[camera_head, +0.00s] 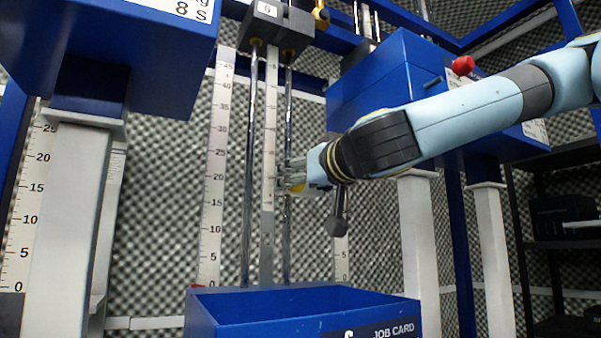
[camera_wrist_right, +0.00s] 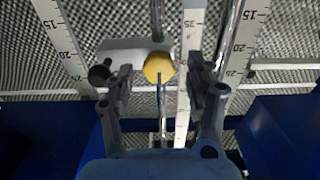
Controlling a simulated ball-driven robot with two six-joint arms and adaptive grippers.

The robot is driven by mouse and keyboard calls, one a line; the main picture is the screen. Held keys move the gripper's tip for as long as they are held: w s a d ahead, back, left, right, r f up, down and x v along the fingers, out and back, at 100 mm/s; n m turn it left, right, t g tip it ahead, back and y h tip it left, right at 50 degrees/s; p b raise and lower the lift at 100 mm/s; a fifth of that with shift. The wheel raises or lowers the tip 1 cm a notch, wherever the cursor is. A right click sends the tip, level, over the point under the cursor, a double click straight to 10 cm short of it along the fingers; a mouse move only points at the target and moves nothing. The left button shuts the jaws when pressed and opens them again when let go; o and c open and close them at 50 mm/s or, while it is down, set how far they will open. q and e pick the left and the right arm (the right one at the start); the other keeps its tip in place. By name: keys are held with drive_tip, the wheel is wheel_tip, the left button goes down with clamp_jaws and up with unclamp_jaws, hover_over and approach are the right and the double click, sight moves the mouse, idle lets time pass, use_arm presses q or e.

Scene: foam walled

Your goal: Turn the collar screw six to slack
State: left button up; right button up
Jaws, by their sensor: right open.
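My right gripper (camera_head: 287,178) reaches in from the right at the vertical rods. In the right wrist view the same gripper (camera_wrist_right: 160,72) is open, one finger on each side of a round yellow knob (camera_wrist_right: 158,67). The knob faces the camera in front of a pale collar block (camera_wrist_right: 120,50); gaps show between it and the fingers. A dark ball-ended handle (camera_wrist_right: 98,73) sticks out beside the left finger; in the head view a dark ball on a stem (camera_head: 337,225) hangs below my wrist. I read no number on the knob. My left gripper is out of view.
A blue open box (camera_head: 290,300) with a job card label stands below the rods. Ruler strips (camera_head: 215,170) stand beside the rods. Blue housings on white posts flank both sides; one has a red button (camera_head: 463,65). Dark shelves (camera_head: 560,225) stand far right.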

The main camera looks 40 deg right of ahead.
drive_tip(key=shift+w+d, duration=0.1)
clamp_jaws()
idle(0.3)
